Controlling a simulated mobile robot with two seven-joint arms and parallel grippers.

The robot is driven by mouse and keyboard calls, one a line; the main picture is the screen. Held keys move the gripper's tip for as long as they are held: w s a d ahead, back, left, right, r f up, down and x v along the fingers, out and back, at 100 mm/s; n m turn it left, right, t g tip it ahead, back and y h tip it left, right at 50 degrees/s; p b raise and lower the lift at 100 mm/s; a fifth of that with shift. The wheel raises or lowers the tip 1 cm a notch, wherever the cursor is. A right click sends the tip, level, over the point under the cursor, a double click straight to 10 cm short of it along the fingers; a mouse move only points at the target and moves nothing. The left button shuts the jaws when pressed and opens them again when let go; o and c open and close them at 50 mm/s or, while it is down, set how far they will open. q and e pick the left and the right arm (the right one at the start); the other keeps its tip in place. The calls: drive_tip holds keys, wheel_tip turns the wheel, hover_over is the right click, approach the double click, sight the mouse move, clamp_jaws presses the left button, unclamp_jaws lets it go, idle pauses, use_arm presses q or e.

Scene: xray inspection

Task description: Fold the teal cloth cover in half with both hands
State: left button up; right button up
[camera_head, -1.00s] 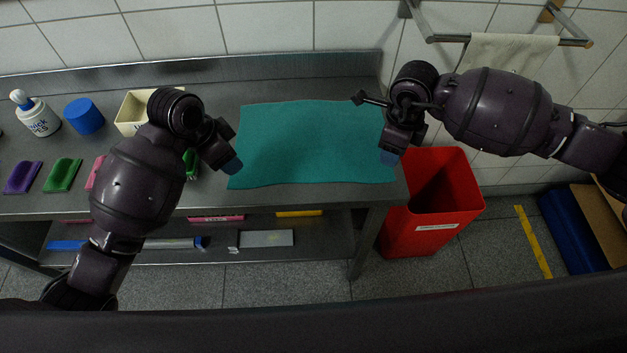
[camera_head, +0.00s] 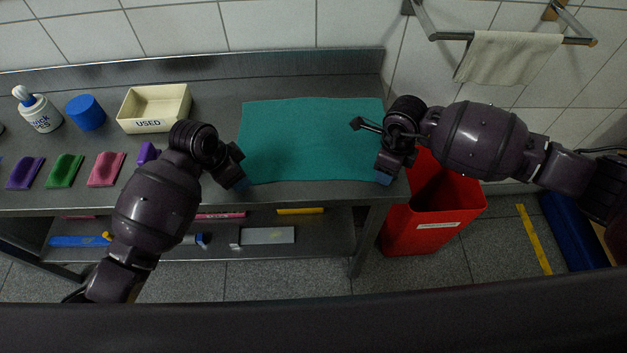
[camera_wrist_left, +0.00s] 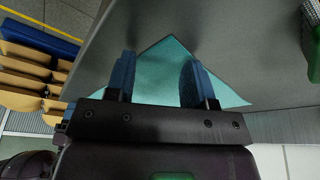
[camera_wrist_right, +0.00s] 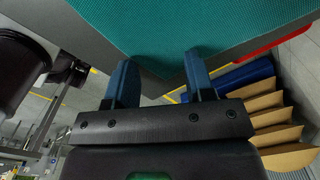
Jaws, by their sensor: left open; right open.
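The teal cloth cover (camera_head: 312,138) lies flat and spread out on the steel counter. My left gripper (camera_head: 240,184) is at its near left corner; in the left wrist view the open blue fingers (camera_wrist_left: 157,82) stand on either side of the cloth's corner (camera_wrist_left: 168,72). My right gripper (camera_head: 385,179) is at the near right corner and partly hides it. In the right wrist view its open fingers (camera_wrist_right: 160,82) are at the counter's edge, with the cloth (camera_wrist_right: 190,30) beyond them. I cannot tell whether either gripper touches the cloth.
A cream bin marked USED (camera_head: 153,112), a blue cup (camera_head: 86,113), a white bottle (camera_head: 40,112) and several coloured pads (camera_head: 64,170) stand on the counter's left. A red bin (camera_head: 433,222) stands at the right end. A towel (camera_head: 507,58) hangs on a wall rail.

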use_arm(q)
drive_tip(key=shift+f, duration=0.1)
use_arm(e)
drive_tip(key=shift+f, duration=0.2)
use_arm(q)
drive_tip(key=shift+s, duration=0.1)
clamp_jaws()
use_arm(e)
drive_tip(key=shift+s, duration=0.1)
clamp_jaws()
use_arm(q)
drive_tip(key=shift+f, duration=0.1)
